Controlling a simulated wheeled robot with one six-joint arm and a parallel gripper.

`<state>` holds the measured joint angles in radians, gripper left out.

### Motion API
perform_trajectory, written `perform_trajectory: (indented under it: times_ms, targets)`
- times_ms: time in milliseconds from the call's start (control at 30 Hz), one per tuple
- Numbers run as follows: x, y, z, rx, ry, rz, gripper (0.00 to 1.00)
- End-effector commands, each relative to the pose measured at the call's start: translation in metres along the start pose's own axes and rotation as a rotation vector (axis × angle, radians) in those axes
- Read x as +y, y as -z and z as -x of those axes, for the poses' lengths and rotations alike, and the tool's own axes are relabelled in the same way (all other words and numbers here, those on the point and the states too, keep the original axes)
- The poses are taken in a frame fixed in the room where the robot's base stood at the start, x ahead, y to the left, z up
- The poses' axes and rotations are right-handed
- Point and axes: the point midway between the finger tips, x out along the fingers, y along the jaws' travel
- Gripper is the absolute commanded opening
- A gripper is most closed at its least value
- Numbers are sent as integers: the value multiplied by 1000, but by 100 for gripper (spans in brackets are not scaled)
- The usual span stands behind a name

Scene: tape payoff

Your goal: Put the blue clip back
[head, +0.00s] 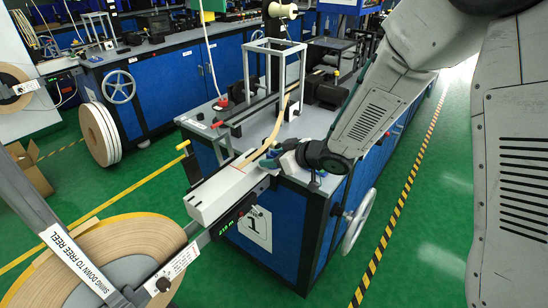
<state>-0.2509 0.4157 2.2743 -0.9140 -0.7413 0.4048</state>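My gripper (277,160) is at the end of my arm, over the corner of the blue machine bench. A small teal-blue piece, which looks like the blue clip (268,163), shows at its fingertips, beside the tan tape strip (264,144). The fingers and the clip are small and overlap here, so I cannot tell whether the gripper is closed on it. The white guide box (222,194) lies just left of and below the gripper, with the tape running over its far end.
A large tape reel (110,262) with a "swing down to free reel" arm (65,250) fills the lower left. The blue bench (275,225) has a handwheel (358,222) on its side. Green floor (415,225) is clear at right, beyond a yellow-black stripe.

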Motion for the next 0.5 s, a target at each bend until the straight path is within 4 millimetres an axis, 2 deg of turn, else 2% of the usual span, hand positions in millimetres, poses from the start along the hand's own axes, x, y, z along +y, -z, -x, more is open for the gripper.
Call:
perform_trajectory:
  times_ms: [167, 233, 367, 500]
  targets:
    - [0, 3, 2, 1, -1, 0, 45]
    - [1, 4, 9, 1, -2, -1, 45]
    - [1, 4, 32, 2, -4, 0, 45]
    - [1, 4, 64, 3, -4, 0, 45]
